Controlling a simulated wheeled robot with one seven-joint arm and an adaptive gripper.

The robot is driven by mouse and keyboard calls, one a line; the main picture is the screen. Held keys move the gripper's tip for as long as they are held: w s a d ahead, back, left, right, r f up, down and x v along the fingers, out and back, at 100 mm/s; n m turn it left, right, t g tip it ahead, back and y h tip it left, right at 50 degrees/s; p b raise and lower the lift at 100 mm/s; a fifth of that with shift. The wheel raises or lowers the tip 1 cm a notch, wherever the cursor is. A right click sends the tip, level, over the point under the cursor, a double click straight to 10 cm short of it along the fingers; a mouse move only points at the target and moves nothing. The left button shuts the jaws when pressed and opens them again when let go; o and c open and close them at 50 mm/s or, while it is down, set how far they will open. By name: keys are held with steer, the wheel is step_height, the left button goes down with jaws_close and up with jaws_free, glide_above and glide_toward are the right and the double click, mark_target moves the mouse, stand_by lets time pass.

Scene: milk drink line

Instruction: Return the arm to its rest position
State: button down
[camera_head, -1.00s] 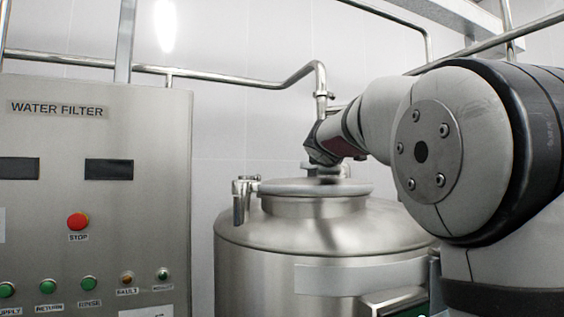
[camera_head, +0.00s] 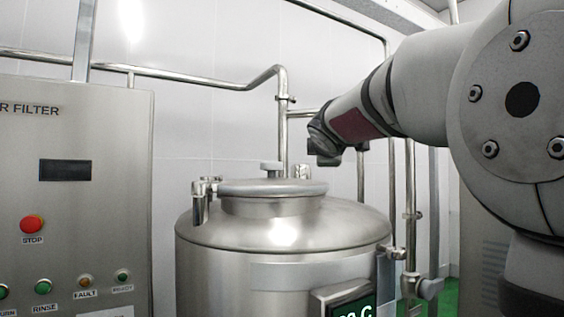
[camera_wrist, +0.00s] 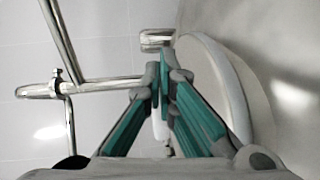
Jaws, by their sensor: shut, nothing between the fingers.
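My gripper (camera_wrist: 159,85) shows in the wrist view with its green-sided fingers together and nothing between them. In the head view my arm reaches in from the right, and its wrist end is above and to the right of the steel tank's lid. The fingers cannot be made out there. The steel tank (camera_head: 230,243) stands in the middle with its round lid (camera_head: 250,187) closed. In the wrist view the lid's pale rim (camera_wrist: 232,85) curves to the right of the fingers, apart from them as far as I can tell.
The water filter panel (camera_head: 105,130) with a red stop button (camera_head: 32,224) stands at the left. Steel pipes (camera_head: 210,83) run along the white wall behind the tank. A display (camera_head: 352,303) sits on the tank's front. Green floor (camera_head: 447,290) shows at the lower right.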

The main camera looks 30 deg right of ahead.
steer(key=shift+s+d, duration=0.15)
steer(key=shift+s, duration=0.35)
